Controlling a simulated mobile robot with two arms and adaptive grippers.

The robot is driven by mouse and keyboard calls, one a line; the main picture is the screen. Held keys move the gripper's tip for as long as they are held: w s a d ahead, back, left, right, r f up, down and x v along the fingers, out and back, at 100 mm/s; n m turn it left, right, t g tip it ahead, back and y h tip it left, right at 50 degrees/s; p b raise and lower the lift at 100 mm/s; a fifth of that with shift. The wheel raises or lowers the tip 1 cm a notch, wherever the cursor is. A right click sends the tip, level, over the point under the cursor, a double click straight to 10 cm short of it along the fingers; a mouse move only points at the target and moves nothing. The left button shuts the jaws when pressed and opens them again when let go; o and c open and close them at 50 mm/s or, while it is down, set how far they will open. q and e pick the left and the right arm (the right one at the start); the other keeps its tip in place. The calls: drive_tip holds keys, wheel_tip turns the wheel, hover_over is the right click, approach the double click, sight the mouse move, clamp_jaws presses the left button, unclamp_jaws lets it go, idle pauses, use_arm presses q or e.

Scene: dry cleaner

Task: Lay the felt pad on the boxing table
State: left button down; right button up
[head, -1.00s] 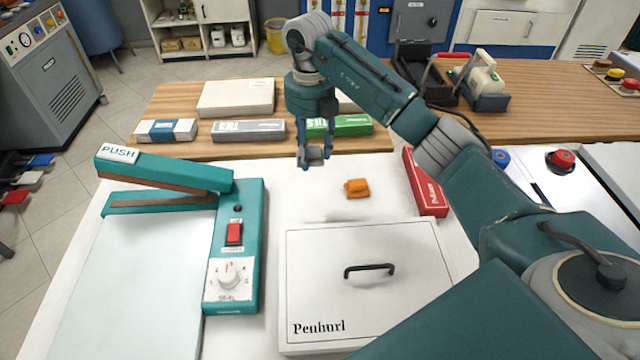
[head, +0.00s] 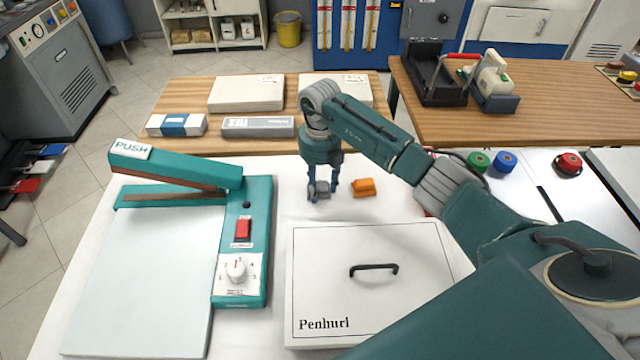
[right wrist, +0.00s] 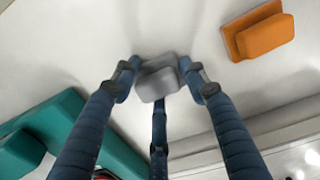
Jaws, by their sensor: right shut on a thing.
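My right gripper (head: 322,190) is shut on a small grey pad (right wrist: 158,80), which I take for the felt pad. The pad also shows between the fingers in the head view (head: 319,188). It is over the white table (head: 290,208), which seems to be the boxing table, behind the lidded box. I cannot tell whether the pad touches the surface. In the right wrist view, the fingers grip it from both sides, with a third finger beneath it in the picture. My left gripper is not in view.
An orange block (head: 364,187) lies just right of the gripper. A teal sealer (head: 257,215) stands at left. A white "Penhurl" box (head: 345,300) with a black handle is in front. Flat boxes (head: 258,127) lie on the wooden table behind.

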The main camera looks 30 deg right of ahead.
sight(320, 184)
drive_tip(key=shift+f, duration=0.15)
drive_tip(key=o, duration=1.1)
drive_tip(key=shift+o, duration=0.2)
drive_tip(key=shift+r, duration=0.2)
drive_tip(key=shift+r, duration=0.2)
wheel_tip(320, 184, up, 12)
drive_tip(key=b, duration=0.1)
drive_tip(key=shift+f+b, duration=0.2)
drive_tip(key=shift+b, duration=0.2)
